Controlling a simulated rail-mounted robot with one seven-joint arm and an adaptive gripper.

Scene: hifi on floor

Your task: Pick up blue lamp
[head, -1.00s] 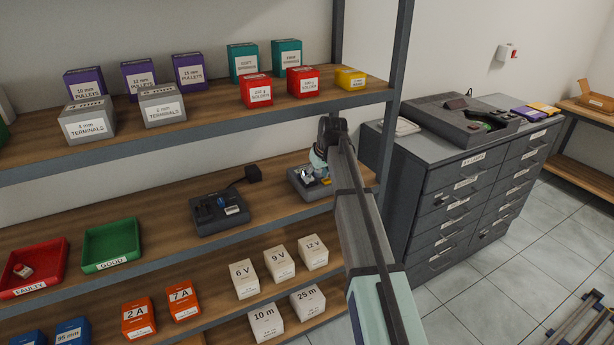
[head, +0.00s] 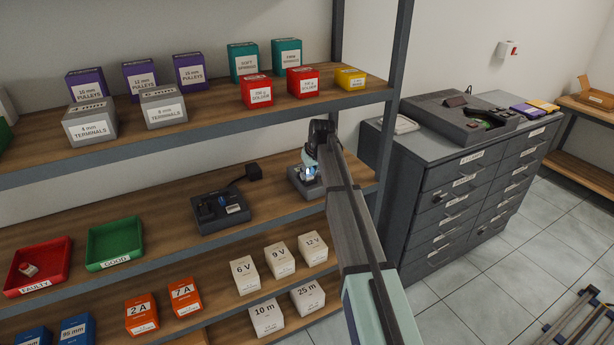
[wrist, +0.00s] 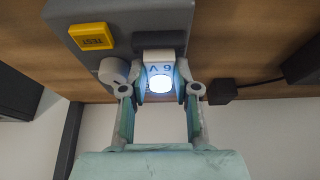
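A small pale block marked 6 V (wrist: 158,56) with a round lit face (wrist: 160,83) glowing bluish-white stands at a grey test unit (wrist: 130,14) in the wrist view. The head view shows the same blue-white glow (head: 309,169) on the unit at the right end of the middle shelf. I take this as the blue lamp. My gripper (wrist: 161,90) has one finger on each side of it, very close. I cannot tell whether the pads press on it. In the head view my arm partly hides the unit.
A yellow TEST button (wrist: 92,36) and a round grey knob (wrist: 114,71) sit beside the lamp. A second dark device (head: 220,211), a green GOOD tray (head: 114,241) and a red FAULTY tray (head: 38,264) stand left. The upper shelf (head: 215,122) and upright post (head: 394,95) are near my arm.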

